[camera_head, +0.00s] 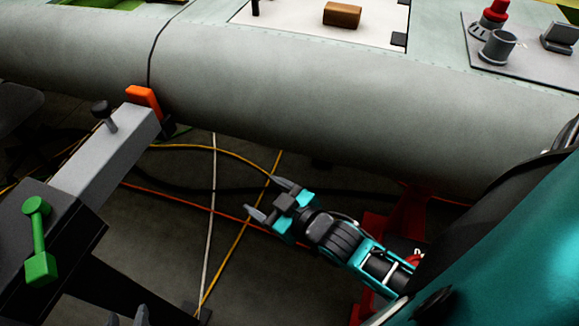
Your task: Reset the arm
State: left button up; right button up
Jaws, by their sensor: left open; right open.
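My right gripper (266,199) is open and empty. Its teal and black arm comes in from the lower right, and its two grey fingers point up and left over the dark floor, below the wing's rounded edge and apart from it. Only the grey fingertips of my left gripper (128,317) show at the bottom edge, left of centre. They are spread apart with nothing visible between them; the rest of that gripper is out of the picture.
The grey-green wing (330,85) spans the top. A grey jig arm (105,155) with an orange pad (143,97) and a green handle (38,240) stands at left. A brown block (342,14) and a grey cup (497,46) sit on the wing. Cables (212,205) cross the floor.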

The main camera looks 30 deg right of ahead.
jog(key=s+d+f+m+g+h, duration=0.1)
jog(key=s+f+m+g, duration=0.1)
jog(key=s+f, duration=0.3)
jog(key=shift+s+d+f+g, duration=0.2)
jog(key=shift+s+f+g, duration=0.2)
jog(key=shift+s, duration=0.2)
dwell(0.6)
